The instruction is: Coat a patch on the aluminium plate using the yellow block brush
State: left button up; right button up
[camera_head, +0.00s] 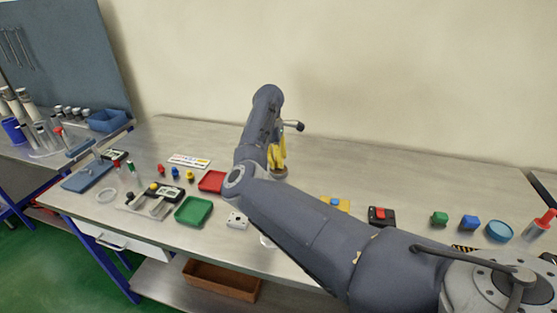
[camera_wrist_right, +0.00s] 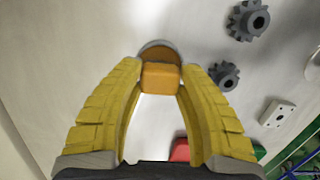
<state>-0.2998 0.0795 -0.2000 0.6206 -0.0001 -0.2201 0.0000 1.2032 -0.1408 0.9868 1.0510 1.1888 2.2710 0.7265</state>
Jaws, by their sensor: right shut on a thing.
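My right gripper (camera_wrist_right: 160,75) has its yellow fingers closed on an orange-yellow block, the yellow block brush (camera_wrist_right: 160,78). A round grey rim shows just beyond the block, and I cannot tell whether it is part of the brush or a separate thing. In the head view, my right gripper (camera_head: 277,158) is over the back middle of the table, partly hidden by my arm. I cannot pick out the aluminium plate for certain; a bright patch shows between the fingers in the right wrist view. My left gripper is not in view.
A red tray (camera_head: 212,181) and a green tray (camera_head: 193,211) lie left of my arm. Two dark gears (camera_wrist_right: 248,20) (camera_wrist_right: 224,75) and a white block with holes (camera_wrist_right: 277,113) lie right of the fingers in the wrist view. The back right of the table is clear.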

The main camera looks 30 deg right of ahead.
jog(key=shift+f, duration=0.55)
dwell(1.0)
jog(key=shift+r, duration=0.1)
jog(key=shift+r, duration=3.45)
